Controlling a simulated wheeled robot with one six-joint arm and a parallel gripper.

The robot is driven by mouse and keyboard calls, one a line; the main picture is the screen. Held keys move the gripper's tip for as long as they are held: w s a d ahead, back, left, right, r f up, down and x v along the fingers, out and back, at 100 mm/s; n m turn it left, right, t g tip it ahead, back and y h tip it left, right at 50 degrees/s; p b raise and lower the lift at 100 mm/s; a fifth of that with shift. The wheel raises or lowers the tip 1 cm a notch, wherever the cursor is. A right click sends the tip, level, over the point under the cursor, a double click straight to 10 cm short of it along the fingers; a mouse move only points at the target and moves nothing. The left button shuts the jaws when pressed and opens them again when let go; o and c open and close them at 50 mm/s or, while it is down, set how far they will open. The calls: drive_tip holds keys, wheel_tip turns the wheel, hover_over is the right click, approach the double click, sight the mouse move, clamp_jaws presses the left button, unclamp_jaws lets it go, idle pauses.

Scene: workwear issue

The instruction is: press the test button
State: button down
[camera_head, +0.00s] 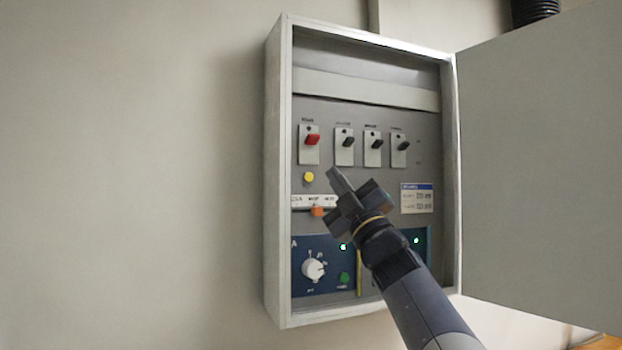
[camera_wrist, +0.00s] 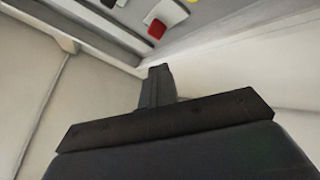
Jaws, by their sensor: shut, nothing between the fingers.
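A small round yellow button (camera_head: 309,176) sits on the grey panel below the red switch (camera_head: 311,141). A green button (camera_head: 344,278) sits lower, on the blue panel beside a white dial (camera_head: 313,268). I cannot read which one is labelled test. My gripper (camera_head: 333,172) is shut and empty, in front of the panel, with its tips a little right of the yellow button in the head view. I see no clear contact. In the wrist view my gripper (camera_wrist: 157,72) points toward the panel, where the red switch (camera_wrist: 156,29) shows; a sliver of yellow (camera_wrist: 193,1) is at the top edge.
The grey cabinet (camera_head: 280,170) is on the wall, with its door (camera_head: 540,160) open to the right. Several black switches (camera_head: 374,143) stand right of the red one. The space left of the cabinet is clear.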

sight(308, 177)
drive_tip(key=shift+w+a, duration=0.1)
drive_tip(key=w+a+p, duration=0.1)
drive_tip(key=w, duration=0.1)
drive_tip(key=w+a+p, duration=0.1)
drive_tip(key=w+p, duration=0.1)
drive_tip(key=w, duration=0.1)
drive_tip(key=w+a+p, duration=0.1)
drive_tip(key=w+p, duration=0.1)
drive_tip(key=w, duration=0.1)
drive_tip(key=shift+a, duration=0.15)
idle(2.0)
drive_tip(key=shift+w+a, duration=0.15)
drive_tip(key=shift+w, duration=0.2)
drive_tip(key=shift+w+a+p, duration=0.15)
drive_tip(key=shift+w+p, duration=0.15)
drive_tip(key=shift+p, duration=0.15)
idle(0.4)
drive_tip(key=shift+s, duration=0.15)
drive_tip(key=shift+s+d+b, duration=0.3)
drive_tip(key=shift+s+b, duration=0.25)
drive_tip(key=shift+b, duration=0.1)
